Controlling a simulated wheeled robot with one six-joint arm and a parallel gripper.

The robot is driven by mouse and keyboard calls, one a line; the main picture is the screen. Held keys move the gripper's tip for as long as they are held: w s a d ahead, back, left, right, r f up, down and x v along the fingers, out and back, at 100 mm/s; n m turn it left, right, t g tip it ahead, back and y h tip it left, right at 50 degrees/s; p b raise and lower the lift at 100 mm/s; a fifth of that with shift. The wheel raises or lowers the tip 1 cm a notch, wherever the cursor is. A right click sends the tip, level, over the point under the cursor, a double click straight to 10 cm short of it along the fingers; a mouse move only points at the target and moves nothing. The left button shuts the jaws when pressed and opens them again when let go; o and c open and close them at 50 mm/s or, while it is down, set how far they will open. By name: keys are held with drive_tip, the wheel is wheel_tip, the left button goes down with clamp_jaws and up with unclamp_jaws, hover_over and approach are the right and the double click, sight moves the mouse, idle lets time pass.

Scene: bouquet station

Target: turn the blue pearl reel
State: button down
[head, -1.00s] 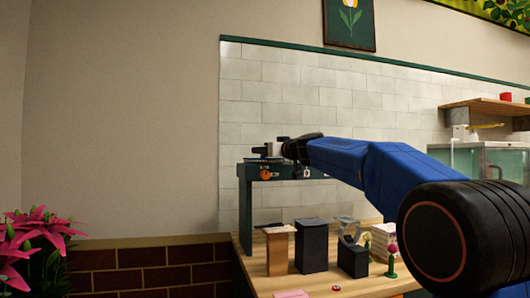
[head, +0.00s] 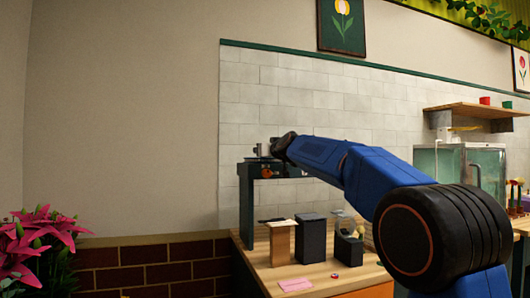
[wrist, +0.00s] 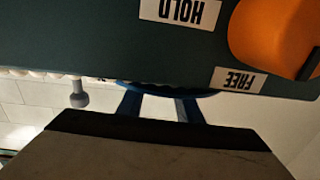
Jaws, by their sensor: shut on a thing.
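The blue pearl reel (wrist: 165,89) shows in the wrist view as a blue curved edge with two blue struts, below a dark green panel (wrist: 90,30). Much of it is hidden behind the grey, dark-edged block at the bottom. My gripper (head: 266,150) is at the top of the dark green stand (head: 246,208) in the head view, shut at the reel. Its fingertips are not clear. An orange knob (wrist: 275,35) is on the panel, beside upside-down labels HOLD (wrist: 180,11) and FREE (wrist: 238,80).
A row of pale pearls (wrist: 25,73) and a grey peg (wrist: 79,95) show beside the reel. Below the stand, the wooden table (head: 325,283) holds several blocks, including a dark one (head: 312,240), and a pink card (head: 295,284). Pink flowers (head: 35,245) stand at the left.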

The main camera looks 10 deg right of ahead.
drive_tip(key=shift+f, duration=0.15)
drive_tip(key=c, duration=1.3)
unclamp_jaws()
drive_tip(key=shift+o, duration=0.2)
drive_tip(key=shift+s, duration=0.1)
drive_tip(key=shift+s, duration=0.25)
drive_tip(key=s+d, duration=0.3)
drive_tip(key=s, duration=1.3)
drive_tip(key=shift+s, duration=0.15)
drive_tip(key=shift+d, duration=0.15)
